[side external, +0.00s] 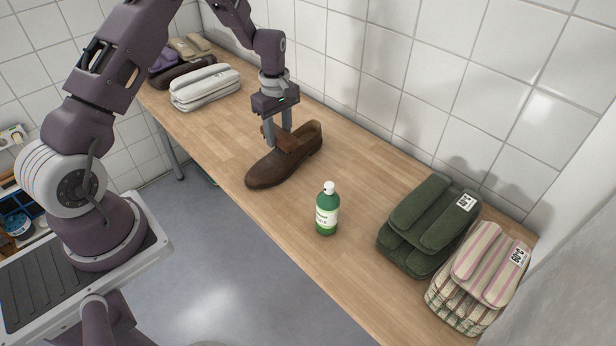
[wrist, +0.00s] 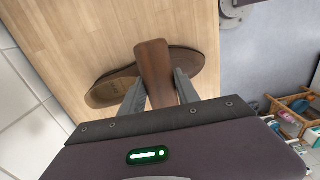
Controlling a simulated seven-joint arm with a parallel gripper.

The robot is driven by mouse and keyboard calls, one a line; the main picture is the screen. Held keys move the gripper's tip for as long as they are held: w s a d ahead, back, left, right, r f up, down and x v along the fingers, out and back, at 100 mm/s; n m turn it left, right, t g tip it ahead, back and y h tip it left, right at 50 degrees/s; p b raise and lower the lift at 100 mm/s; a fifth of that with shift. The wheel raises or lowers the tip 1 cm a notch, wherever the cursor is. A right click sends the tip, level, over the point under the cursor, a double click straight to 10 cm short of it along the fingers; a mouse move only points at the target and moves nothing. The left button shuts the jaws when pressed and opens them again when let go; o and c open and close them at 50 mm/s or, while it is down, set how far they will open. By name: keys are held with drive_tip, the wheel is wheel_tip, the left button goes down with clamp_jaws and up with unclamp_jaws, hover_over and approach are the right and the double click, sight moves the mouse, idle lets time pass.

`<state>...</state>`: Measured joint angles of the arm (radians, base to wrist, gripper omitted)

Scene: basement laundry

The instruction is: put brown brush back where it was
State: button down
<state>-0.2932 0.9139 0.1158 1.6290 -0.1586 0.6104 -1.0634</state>
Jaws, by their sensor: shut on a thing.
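The brown brush (wrist: 154,72) is held between the two fingers of my gripper (wrist: 160,92) in the wrist view. In the side view my gripper (side external: 279,136) points down over the brown shoe (side external: 265,171), and the brush (side external: 288,142) shows at its fingertips. The brush lies across the top of the shoe in both views; I cannot tell whether it touches the shoe. The shoe rests on the wooden counter, and its open end (wrist: 109,92) shows left of the brush in the wrist view.
A green bottle with a white cap (side external: 327,211) stands in front of the shoe. Folded green towels (side external: 430,226) and striped towels (side external: 479,277) lie at the right. White folded towels (side external: 205,87) lie at the far left.

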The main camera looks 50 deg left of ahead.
drive_tip(key=w+d+f, duration=0.1)
drive_tip(key=w+d, duration=0.5)
drive_tip(key=d, duration=0.5)
drive_tip(key=f, duration=1)
drive_tip(key=shift+w+d, duration=0.25)
drive_tip(key=c, duration=0.9)
unclamp_jaws()
drive_tip(key=shift+f, duration=0.15)
wheel_tip(320, 180, up, 12)
drive_tip(key=shift+r, duration=0.2)
